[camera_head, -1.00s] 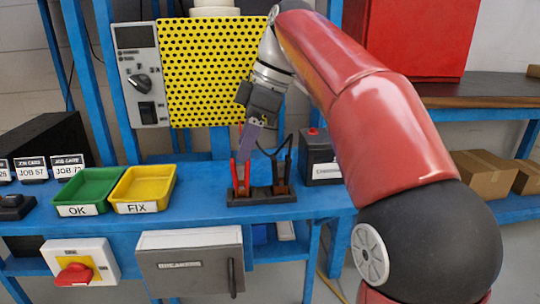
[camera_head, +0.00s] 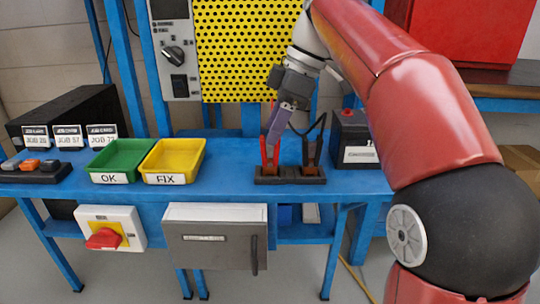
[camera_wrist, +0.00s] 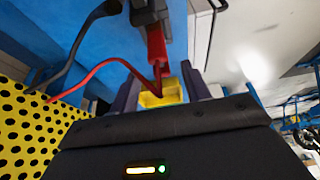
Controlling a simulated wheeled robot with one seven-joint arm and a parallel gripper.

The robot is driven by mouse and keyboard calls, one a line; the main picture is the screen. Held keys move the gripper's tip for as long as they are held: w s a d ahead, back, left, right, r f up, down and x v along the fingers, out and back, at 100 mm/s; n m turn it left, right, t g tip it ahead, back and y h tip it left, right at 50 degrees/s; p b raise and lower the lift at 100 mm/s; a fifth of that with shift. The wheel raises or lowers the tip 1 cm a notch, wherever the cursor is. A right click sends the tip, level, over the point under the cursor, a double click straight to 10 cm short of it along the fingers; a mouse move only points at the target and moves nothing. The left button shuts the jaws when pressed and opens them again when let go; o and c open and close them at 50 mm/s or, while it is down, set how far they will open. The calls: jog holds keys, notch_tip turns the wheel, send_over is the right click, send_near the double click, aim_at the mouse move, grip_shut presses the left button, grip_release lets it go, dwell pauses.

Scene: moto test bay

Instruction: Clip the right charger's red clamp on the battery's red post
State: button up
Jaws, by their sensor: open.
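The red clamp (camera_head: 270,153) stands upright in a dark holder (camera_head: 290,180) on the blue bench. A black clamp (camera_head: 311,153) stands to its right. The dark battery (camera_head: 355,138) is at the bench's right end, with its red post (camera_head: 347,112) on top. My gripper (camera_head: 276,133) is open, just above the red clamp. In the wrist view the red clamp (camera_wrist: 156,42) lies ahead of my open gripper (camera_wrist: 160,95), its red cable (camera_wrist: 110,62) curving left. A yellow block (camera_wrist: 165,93) shows between the fingers. I cannot tell if they touch the clamp.
Green (camera_head: 119,153) and yellow (camera_head: 173,155) trays stand left of the holder. A yellow perforated panel (camera_head: 248,55) rises behind. A grey breaker box (camera_head: 215,237) and a red switch (camera_head: 104,238) hang on the bench front. My arm covers the right side.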

jog(key=b, duration=0.1)
send_over(267, 172)
jog(key=w, duration=0.1)
notch_tip(267, 172, down, 5)
jog(key=shift+w+r, duration=0.1)
jog(key=shift+c, duration=0.2)
jog(key=c, duration=1)
